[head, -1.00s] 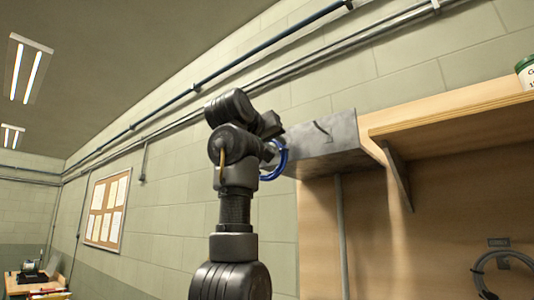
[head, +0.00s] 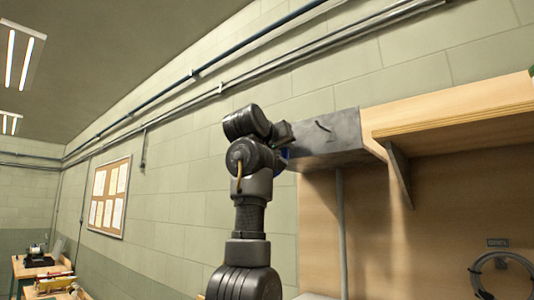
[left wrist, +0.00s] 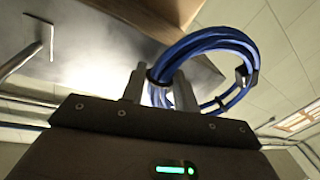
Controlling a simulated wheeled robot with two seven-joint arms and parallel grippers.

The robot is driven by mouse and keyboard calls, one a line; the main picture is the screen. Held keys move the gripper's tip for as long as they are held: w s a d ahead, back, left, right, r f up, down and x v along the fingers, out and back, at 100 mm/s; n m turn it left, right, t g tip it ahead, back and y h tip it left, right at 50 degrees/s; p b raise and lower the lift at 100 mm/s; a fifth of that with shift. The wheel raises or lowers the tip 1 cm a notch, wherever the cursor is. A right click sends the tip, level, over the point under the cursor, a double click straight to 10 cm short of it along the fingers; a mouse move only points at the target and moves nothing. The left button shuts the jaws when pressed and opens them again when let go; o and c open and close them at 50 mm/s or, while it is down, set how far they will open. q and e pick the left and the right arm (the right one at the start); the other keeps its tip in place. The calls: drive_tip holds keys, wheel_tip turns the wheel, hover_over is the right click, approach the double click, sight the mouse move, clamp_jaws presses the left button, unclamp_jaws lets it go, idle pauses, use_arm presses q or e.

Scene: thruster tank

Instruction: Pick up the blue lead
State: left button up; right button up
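The blue lead (left wrist: 215,45) is a coil of several blue strands with dark ties, large in the left wrist view. Its near end passes between the two fingers of my left gripper (left wrist: 160,92), which look closed on it. The loop rises and bends to the right of the fingers. In the head view only a bit of the lead (head: 285,153) shows behind my left wrist; my left gripper (head: 286,134) is beside the left end of a grey metal box (head: 335,140), its fingers largely hidden. My right gripper is not in view.
The metal box carries a small bent hook (head: 322,127), with no lead on it. A wooden shelf (head: 460,115) juts out at the right. A dark cable coil (head: 500,262) hangs on the panel below. Pipes (head: 230,85) run along the wall above.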

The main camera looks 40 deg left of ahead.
use_arm(q)
drive_tip(key=shift+w, duration=0.15)
clamp_jaws()
drive_tip(key=shift+a+r+b, duration=0.1)
drive_tip(key=shift+r+b, duration=0.35)
drive_tip(key=shift+r, duration=0.2)
drive_tip(key=s+d+r+b, duration=0.2)
drive_tip(key=s+d+r, duration=0.2)
drive_tip(key=s+r, duration=0.7)
drive_tip(key=s, duration=0.2)
drive_tip(key=shift+s+d+r, duration=0.2)
drive_tip(key=shift+s+r, duration=0.1)
drive_tip(key=shift+r, duration=0.05)
